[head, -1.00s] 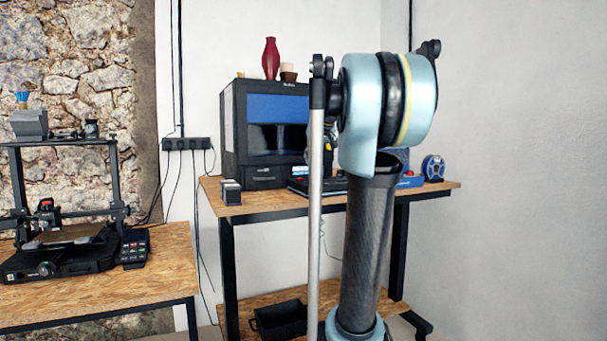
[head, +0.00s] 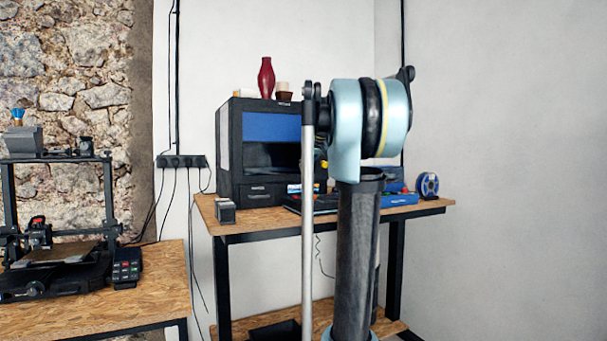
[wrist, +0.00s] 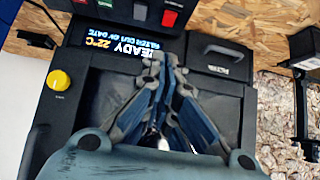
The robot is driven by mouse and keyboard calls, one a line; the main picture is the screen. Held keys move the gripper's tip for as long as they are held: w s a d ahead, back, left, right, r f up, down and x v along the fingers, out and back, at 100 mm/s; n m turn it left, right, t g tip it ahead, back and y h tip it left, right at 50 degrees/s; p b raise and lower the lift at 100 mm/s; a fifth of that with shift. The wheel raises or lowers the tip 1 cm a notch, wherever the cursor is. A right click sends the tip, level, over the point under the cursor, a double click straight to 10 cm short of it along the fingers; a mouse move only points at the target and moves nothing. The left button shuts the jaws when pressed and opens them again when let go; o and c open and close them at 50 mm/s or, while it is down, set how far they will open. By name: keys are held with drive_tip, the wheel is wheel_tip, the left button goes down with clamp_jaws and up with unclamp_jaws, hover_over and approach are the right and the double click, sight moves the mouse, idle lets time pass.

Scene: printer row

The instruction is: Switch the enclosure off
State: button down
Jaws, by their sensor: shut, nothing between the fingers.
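The enclosure (head: 228,148) is a black box with a blue-tinted window on the back table, partly hidden by my arm in the head view. In the wrist view its front panel (wrist: 95,85) shows upside down, with a lit display (wrist: 125,30) reading READY 22°C and a filter message. A red button (wrist: 168,18) sits above the display in the picture, and a yellow knob (wrist: 58,80) is at the left. My gripper (wrist: 165,72) is shut and empty in front of the panel, just below the display in the picture. The head view does not show the gripper.
A drawer with a handle, marked FILTER (wrist: 224,56), is beside the display. A red vase (head: 266,78) stands on top of the enclosure. A small dark box (head: 225,211) and a blue spool (head: 427,185) are on the table. An open-frame printer (head: 60,245) stands left.

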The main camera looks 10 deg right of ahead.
hover_over(295, 197)
drive_tip(key=d, duration=0.2)
drive_tip(key=f, duration=0.5)
drive_tip(key=shift+s+a+f, duration=0.15)
drive_tip(key=shift+s+a, duration=0.05)
drive_tip(key=shift+s, duration=0.05)
wheel_tip(295, 197, down, 3)
drive_tip(key=shift+f, duration=0.55)
